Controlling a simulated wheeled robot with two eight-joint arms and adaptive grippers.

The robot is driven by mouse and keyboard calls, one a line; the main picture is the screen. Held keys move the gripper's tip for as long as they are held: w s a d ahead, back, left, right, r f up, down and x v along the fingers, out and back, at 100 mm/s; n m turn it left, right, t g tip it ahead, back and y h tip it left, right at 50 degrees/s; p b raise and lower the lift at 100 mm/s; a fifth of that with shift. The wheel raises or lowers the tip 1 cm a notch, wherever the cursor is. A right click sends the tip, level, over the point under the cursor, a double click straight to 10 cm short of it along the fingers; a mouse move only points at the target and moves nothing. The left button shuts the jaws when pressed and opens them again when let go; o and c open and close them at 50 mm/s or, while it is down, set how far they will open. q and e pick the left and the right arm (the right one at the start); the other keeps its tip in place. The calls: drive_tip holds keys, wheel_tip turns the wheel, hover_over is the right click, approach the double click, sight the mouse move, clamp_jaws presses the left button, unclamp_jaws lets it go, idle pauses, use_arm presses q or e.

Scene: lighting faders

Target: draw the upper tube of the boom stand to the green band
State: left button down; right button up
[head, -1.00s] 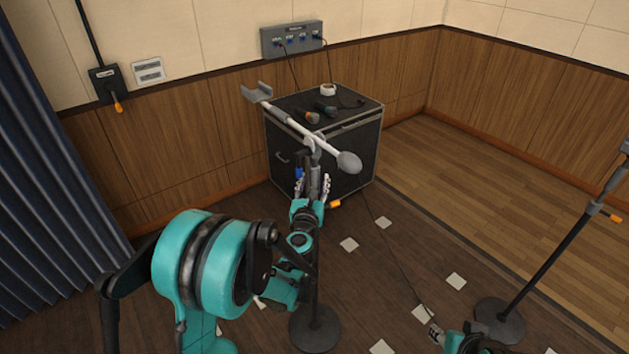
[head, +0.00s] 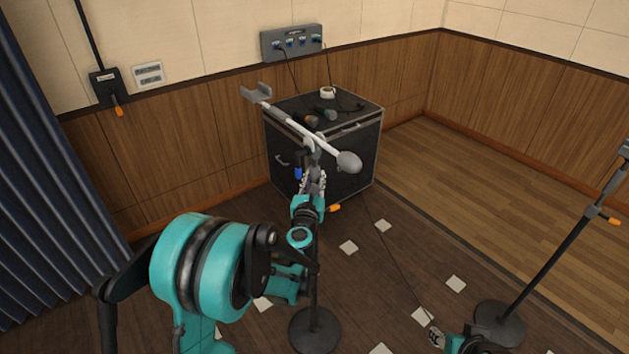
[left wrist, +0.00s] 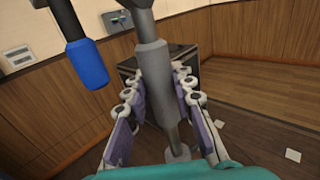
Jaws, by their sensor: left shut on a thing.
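The boom stand has a round dark base (head: 315,331), an upright and a tilted white boom (head: 290,120) with a grey rounded end (head: 348,161). My left gripper (head: 313,181) is shut on the stand's grey upper tube (left wrist: 153,62), below the boom joint. In the left wrist view its padded fingers stand on both sides of the tube. A blue-ended part (left wrist: 86,63) hangs beside the tube, and an orange lever (head: 334,208) juts out lower down. I see no green band. My right gripper (head: 437,338) is low in the head view, its jaws too small to judge.
A black case (head: 350,160) with cables and a tape roll (head: 327,92) on top stands just behind the boom stand. A second stand (head: 555,258) is at the right. Pale squares (head: 456,284) lie on the floor. A dark curtain (head: 50,180) hangs at left.

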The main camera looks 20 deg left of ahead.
sight(314, 140)
use_arm(q)
wheel_tip(314, 140, up, 14)
drive_tip(key=p, duration=0.8)
drive_tip(key=shift+f, duration=0.1)
drive_tip(key=c, duration=1.2)
unclamp_jaws()
drive_tip(key=s, duration=0.4)
drive_tip(key=s+d, duration=0.1)
drive_tip(key=s, duration=0.7)
drive_tip(key=shift+d, duration=0.25)
drive_tip(key=shift+w, duration=0.1)
